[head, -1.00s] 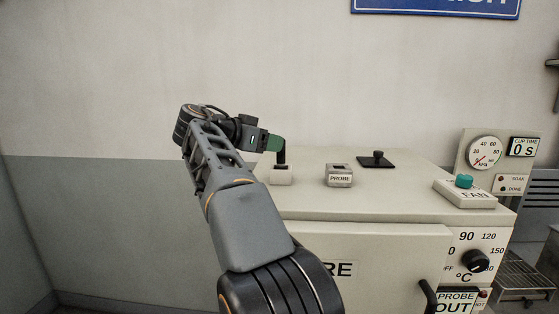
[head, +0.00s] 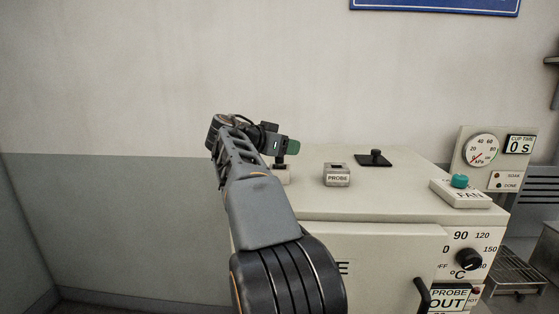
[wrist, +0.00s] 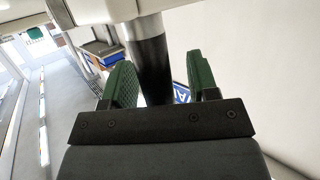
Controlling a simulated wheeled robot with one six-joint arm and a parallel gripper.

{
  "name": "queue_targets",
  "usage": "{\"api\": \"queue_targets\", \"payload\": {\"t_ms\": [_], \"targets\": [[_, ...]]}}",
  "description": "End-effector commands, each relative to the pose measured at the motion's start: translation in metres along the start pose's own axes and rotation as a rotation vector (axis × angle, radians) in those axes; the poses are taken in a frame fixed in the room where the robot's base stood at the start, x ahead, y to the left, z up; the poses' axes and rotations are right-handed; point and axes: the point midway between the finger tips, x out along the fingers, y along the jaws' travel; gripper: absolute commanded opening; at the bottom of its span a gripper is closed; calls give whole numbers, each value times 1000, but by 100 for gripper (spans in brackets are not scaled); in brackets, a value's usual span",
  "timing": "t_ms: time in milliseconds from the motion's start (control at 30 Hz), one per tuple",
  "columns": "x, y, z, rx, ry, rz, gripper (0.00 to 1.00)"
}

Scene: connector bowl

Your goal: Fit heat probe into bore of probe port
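The heat probe (head: 280,160) stands upright in a pale holder block (head: 286,177) on the oven top, mostly hidden behind my arm in the head view. In the wrist view the probe (wrist: 152,68) shows as a black rod with a silver section. My gripper (head: 293,146) is around it. Its green fingers (wrist: 162,82) stand on either side of the rod, with a visible gap on the right; the left finger is close to it, contact unclear. The probe port (head: 337,180), a small block labelled PROBE with a dark opening on top, stands to the right of the holder.
A black plate with a knob (head: 375,158) lies behind and right of the port. A FAN box with a teal button (head: 461,194) sits at the right edge of the oven top (head: 400,200). A gauge panel (head: 480,150) stands beyond it. The top around the port is clear.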

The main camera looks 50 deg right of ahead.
Motion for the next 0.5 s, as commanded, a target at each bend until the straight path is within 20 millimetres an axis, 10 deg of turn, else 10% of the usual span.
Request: {"api": "queue_targets", "payload": {"t_ms": [500], "targets": [[0,0,0,0,0,0,5]]}}
